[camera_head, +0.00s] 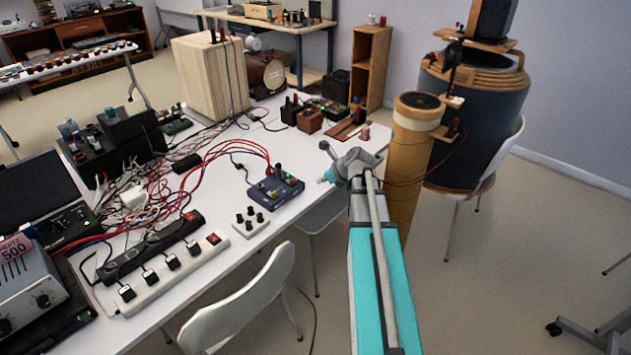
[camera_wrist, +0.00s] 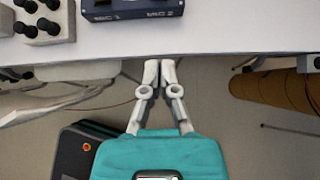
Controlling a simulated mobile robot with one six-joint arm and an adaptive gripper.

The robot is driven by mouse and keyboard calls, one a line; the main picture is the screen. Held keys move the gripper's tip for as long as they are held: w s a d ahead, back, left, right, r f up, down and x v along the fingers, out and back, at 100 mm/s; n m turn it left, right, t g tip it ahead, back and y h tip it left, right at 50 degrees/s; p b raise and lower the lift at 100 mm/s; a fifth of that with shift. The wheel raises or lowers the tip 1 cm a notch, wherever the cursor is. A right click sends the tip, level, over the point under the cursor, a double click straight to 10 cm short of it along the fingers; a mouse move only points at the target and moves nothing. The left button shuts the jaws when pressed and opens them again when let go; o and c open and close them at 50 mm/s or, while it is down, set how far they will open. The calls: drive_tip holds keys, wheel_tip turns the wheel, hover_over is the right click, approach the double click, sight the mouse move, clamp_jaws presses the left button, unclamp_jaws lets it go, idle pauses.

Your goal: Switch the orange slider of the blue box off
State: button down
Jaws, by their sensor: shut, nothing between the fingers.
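The blue box (camera_head: 275,190) lies near the table's front edge, with several knobs on top and red cables plugged into its back. I cannot make out the orange slider in either view. In the wrist view only the front part of the blue box (camera_wrist: 133,10) shows, at the top edge, with "MIC 1" and "MIC 2" on it.
A white block with black knobs (camera_head: 250,222) sits left of the blue box. Power strips (camera_head: 170,268) and tangled cables cover the table's left part. A white chair (camera_head: 245,305) stands at the front. A tan column (camera_head: 408,165) stands behind my arm.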

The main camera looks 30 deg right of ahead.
sight(293, 179)
drive_tip(key=b+x, duration=0.6)
drive_tip(key=x, duration=0.3)
drive_tip(key=shift+w+a+f+b, duration=0.1)
drive_tip(key=shift+w+f+b, duration=0.05)
drive_tip(key=shift+f+b, duration=0.15)
drive_tip(key=shift+w+a+r, duration=0.1)
drive_tip(key=shift+w+a, duration=0.05)
drive_tip(key=shift+w, duration=0.35)
drive_tip(key=shift+w+a+r, duration=0.1)
drive_tip(key=shift+w+a, duration=0.05)
drive_tip(key=shift+w, duration=0.35)
drive_tip(key=shift+w+a, duration=0.2)
drive_tip(key=shift+w, duration=0.25)
drive_tip(key=shift+w+a, duration=0.2)
drive_tip(key=shift+w, duration=0.25)
drive_tip(key=shift+w+a, duration=0.2)
drive_tip(key=shift+w, duration=0.4)
drive_tip(key=shift+w+a, duration=0.2)
drive_tip(key=shift+w, duration=0.35)
drive_tip(key=shift+s, duration=0.1)
